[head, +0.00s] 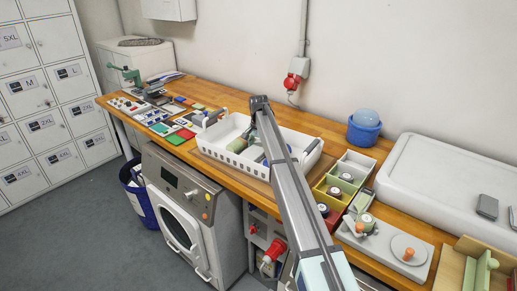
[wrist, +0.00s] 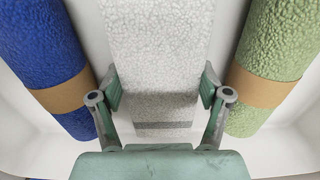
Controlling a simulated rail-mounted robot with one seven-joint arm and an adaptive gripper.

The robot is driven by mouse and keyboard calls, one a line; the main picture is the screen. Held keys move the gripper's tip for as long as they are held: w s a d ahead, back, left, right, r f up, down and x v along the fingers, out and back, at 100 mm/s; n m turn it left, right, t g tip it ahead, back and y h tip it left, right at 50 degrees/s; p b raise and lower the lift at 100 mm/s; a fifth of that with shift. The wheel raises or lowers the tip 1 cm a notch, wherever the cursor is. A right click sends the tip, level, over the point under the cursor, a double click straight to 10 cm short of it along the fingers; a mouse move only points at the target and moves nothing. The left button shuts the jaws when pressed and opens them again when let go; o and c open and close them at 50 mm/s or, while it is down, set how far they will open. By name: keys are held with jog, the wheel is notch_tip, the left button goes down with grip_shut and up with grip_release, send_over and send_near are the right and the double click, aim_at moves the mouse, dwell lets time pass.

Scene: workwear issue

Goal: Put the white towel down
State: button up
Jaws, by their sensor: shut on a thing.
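The white towel (wrist: 160,45), with a grey stripe near its lower end, lies between the fingers of my gripper (wrist: 160,88) in the wrist view. My gripper is shut on it. A blue rolled towel (wrist: 45,55) with a brown band lies to the left, and a green rolled towel (wrist: 275,55) with a brown band to the right. All are in or just above the white basket (head: 222,157) on the wooden counter. Whether the white towel touches the basket floor I cannot tell.
Right of the basket stand small coloured bins (head: 349,170) and a grey board with round pieces (head: 385,243). A blue tub (head: 363,132) stands behind them. Left of the basket are colored cards (head: 181,136) and a green press (head: 128,75).

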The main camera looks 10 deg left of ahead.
aim_at(258, 148)
jog(key=shift+f, duration=0.1)
jog(key=shift+f, duration=0.1)
jog(key=o, duration=1.1)
jog(key=shift+o, duration=0.2)
notch_tip(258, 148, up, 12)
jog(key=b, duration=0.2)
jog(key=shift+r+b, duration=0.2)
jog(key=shift+b, duration=0.1)
